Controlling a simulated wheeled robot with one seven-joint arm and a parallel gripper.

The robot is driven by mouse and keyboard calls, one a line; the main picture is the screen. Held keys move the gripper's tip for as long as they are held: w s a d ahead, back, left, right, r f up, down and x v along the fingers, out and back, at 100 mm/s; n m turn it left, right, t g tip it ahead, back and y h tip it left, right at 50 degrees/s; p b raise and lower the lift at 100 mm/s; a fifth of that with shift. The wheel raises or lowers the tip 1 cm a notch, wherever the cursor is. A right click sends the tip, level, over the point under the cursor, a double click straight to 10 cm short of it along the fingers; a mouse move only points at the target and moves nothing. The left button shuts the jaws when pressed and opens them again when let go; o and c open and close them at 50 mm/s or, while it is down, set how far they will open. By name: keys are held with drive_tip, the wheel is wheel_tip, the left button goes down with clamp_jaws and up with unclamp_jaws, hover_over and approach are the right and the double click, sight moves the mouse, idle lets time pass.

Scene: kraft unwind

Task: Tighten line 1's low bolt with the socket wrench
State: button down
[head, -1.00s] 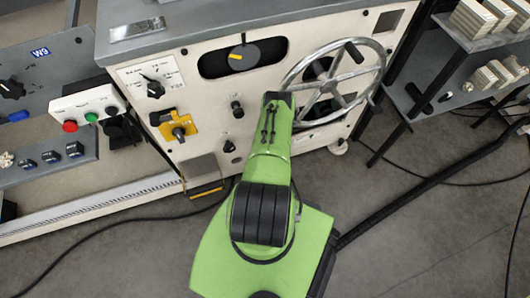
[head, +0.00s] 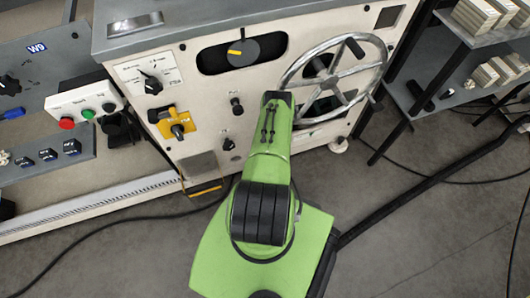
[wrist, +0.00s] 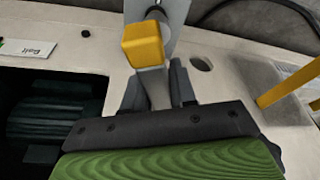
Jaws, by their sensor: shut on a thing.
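In the wrist view my gripper (wrist: 155,88) has its dark fingers closed around a grey shaft with a yellow block-shaped end (wrist: 143,44), which looks like the socket wrench. The yellow end faces the camera. The shaft stands in front of a grey metal plate (wrist: 171,9) on a pale panel, and I cannot tell whether they touch. No bolt or socket end can be made out. In the head view my green arm hides the gripper and the tool.
A machine front (head: 203,140) with a handwheel (head: 333,75), knobs and a yellow switch (head: 172,124) is behind my arm. A push-button box (head: 86,112) is at left, a shelf rack (head: 480,50) at right. In the wrist view a yellow bar (wrist: 287,84) stands right; a dark opening (wrist: 50,115) lies left.

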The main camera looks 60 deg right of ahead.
drive_tip(key=shift+f+b, duration=0.3)
drive_tip(key=shift+f, duration=0.35)
idle(1.3)
